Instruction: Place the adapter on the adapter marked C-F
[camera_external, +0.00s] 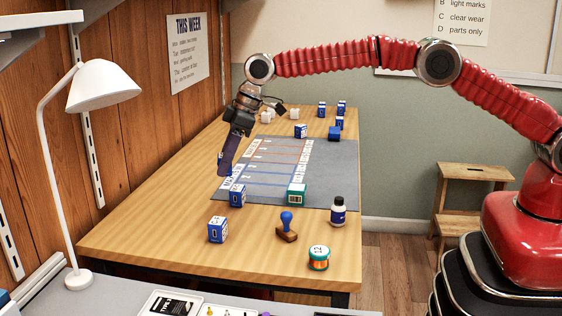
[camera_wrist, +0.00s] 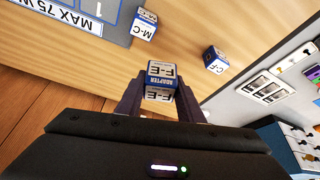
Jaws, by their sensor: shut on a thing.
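My gripper (camera_external: 223,174) is shut on a blue and white adapter marked F-E (camera_wrist: 160,74), between the fingertips in the wrist view. I cannot make this adapter out in the external view. The gripper is in the air over the left side of the table. The adapter marked C-F (camera_wrist: 215,60) stands on bare wood, right of the held one in the wrist view; it appears to be the cube (camera_external: 217,230) near the table's front. An adapter marked M-C (camera_wrist: 146,24) is by the mat's edge, seemingly the cube (camera_external: 237,196) in the external view.
A grey printed mat (camera_external: 270,192) covers the table's middle. A green and white box (camera_external: 297,193), a bottle (camera_external: 338,211), a blue stamp (camera_external: 287,226) and a teal-orange spool (camera_external: 319,257) stand to the right. More blue cubes (camera_external: 335,133) are farther back. A white lamp (camera_external: 100,85) is left.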

